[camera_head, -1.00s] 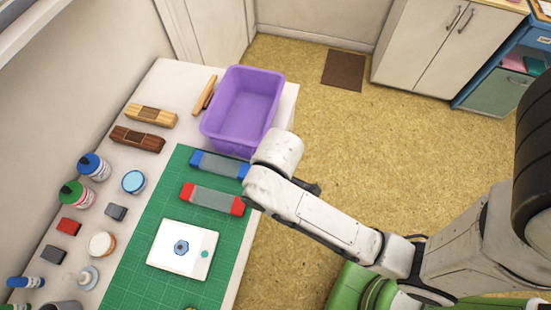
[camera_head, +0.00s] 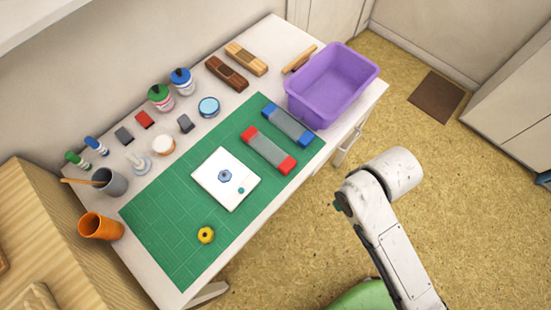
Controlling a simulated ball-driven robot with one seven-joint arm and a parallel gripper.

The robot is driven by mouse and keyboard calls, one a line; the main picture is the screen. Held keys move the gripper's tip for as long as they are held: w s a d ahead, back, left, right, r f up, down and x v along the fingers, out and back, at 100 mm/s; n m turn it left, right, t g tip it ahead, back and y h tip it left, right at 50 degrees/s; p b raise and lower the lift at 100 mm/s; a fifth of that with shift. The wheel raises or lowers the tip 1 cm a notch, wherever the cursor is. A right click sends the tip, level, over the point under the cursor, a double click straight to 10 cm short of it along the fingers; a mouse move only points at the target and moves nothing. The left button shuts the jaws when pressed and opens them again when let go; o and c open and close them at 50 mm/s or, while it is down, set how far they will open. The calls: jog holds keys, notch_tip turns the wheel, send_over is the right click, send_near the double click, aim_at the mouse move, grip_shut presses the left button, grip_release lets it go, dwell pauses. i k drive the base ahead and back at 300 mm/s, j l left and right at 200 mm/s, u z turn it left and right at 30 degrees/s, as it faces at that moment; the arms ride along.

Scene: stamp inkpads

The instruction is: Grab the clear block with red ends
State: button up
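The clear block with red ends (camera_head: 268,149) lies flat on the green cutting mat (camera_head: 160,225), near its right edge. A similar clear block with blue ends (camera_head: 287,124) lies just beyond it, apart from it. My arm is in the lower right, off the table over the floor. My gripper's fingers cannot be made out; only the arm's white links show.
A purple bin (camera_head: 331,84) stands at the table's far right corner, close to the blue-ended block. A white card with a blue print (camera_head: 225,178) lies left of the red-ended block. A yellow ring (camera_head: 206,235) lies nearer. Bottles, pads and cups line the wall side.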

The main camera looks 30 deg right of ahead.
aim_at(279, 158)
jog(key=l+u, duration=1.05)
